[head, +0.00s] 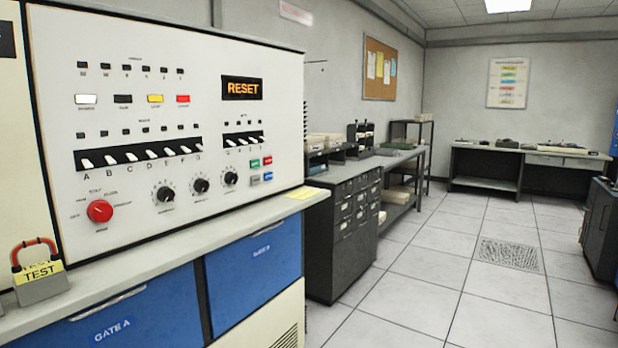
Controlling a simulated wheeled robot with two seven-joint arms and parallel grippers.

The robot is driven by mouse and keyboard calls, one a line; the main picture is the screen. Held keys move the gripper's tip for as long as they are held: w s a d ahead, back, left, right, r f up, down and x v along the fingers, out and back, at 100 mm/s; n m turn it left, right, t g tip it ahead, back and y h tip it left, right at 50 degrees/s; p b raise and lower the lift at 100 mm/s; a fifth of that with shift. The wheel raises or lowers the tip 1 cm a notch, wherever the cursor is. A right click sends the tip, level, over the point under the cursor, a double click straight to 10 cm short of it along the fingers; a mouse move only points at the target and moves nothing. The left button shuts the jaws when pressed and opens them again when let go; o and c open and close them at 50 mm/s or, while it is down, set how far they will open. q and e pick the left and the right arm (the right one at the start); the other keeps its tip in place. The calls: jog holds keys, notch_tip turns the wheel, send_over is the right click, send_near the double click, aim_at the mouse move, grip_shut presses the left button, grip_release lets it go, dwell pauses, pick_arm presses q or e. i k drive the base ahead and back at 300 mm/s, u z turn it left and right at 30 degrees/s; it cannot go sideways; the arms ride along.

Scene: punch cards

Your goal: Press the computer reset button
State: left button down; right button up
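The computer's white control panel (120,225) fills the left of the head view. An orange lit "RESET" display (242,88) is at its upper right. A row of buttons in white, black, yellow and red sits at the upper left; the red button (183,99) is at its right end. A round red knob (100,211) is at the lower left. Neither gripper shows.
A grey ledge (190,241) runs below the panel, with a "TEST" block (40,284) with a red handle on it. Blue doors (254,268) are beneath. Dark drawer cabinets (345,235) stand beyond. The tiled floor (440,275) at right is open, with a floor grate (508,254).

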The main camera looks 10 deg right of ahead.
aim_at(256, 179)
jog(key=z, duration=1.1)
jog(key=i, duration=2.15)
jog(key=u, duration=0.9)
jog(key=i, duration=0.2)
jog(key=u, duration=0.1)
